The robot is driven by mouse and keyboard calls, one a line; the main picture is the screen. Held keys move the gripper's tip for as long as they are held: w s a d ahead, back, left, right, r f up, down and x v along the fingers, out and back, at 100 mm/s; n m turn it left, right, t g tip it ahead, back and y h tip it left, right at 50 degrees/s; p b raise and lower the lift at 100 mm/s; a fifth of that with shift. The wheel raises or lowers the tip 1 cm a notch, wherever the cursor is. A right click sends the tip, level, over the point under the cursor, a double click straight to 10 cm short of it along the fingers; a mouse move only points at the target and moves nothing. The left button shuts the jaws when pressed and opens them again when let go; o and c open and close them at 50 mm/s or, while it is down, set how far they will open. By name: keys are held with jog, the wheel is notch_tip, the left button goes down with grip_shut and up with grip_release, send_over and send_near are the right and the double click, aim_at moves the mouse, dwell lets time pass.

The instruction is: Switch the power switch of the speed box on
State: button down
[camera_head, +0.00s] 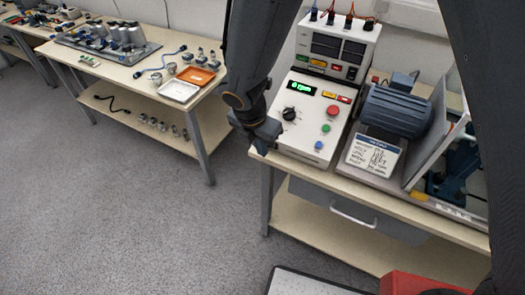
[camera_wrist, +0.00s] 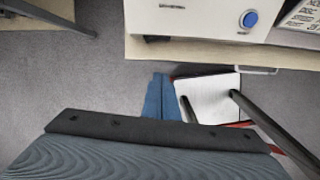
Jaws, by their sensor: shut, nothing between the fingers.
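The speed box (camera_head: 305,140) is a white box with a sloped front on the right-hand bench. It has a green-lit display (camera_head: 304,88) that seems to read 0 rpm, a black knob (camera_head: 289,113) and red, green and blue buttons. I cannot clearly make out which part is its power switch. My gripper (camera_head: 268,130) is at the box's left front side, over the bench edge; I cannot tell whether it touches. In the wrist view my gripper (camera_wrist: 160,98) is shut and empty, below the box's lower front (camera_wrist: 195,15) with its blue button (camera_wrist: 249,18).
A taller white unit (camera_head: 340,45) with cables stands behind the box. A blue motor (camera_head: 395,110), a written card (camera_head: 372,155) and a tilted clear panel (camera_head: 435,140) are to the right. A drawer handle (camera_head: 353,218) juts out below. The floor (camera_head: 130,220) at left is clear.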

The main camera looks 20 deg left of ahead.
jog(key=v, duration=0.6)
jog(key=shift+s+b, duration=0.25)
jog(key=shift+b, duration=0.05)
jog(key=shift+a+r, duration=0.1)
jog(key=w+d+r+m, duration=0.2)
jog(key=w+d+m, duration=0.2)
jog(key=d+m, duration=0.65)
jog(key=s+d+r+m, duration=0.1)
jog(key=s+d+m, duration=0.1)
jog(key=d+m, duration=0.9)
jog(key=s+d+r+m+g+b, duration=0.1)
jog(key=s+d+m, duration=0.2)
jog(key=d+m, duration=0.8)
jog(key=d, duration=0.3)
jog(key=shift+d+y, duration=0.3)
jog(key=shift+y, duration=0.1)
jog(key=shift+w+m, duration=0.1)
jog(key=shift+m, duration=0.15)
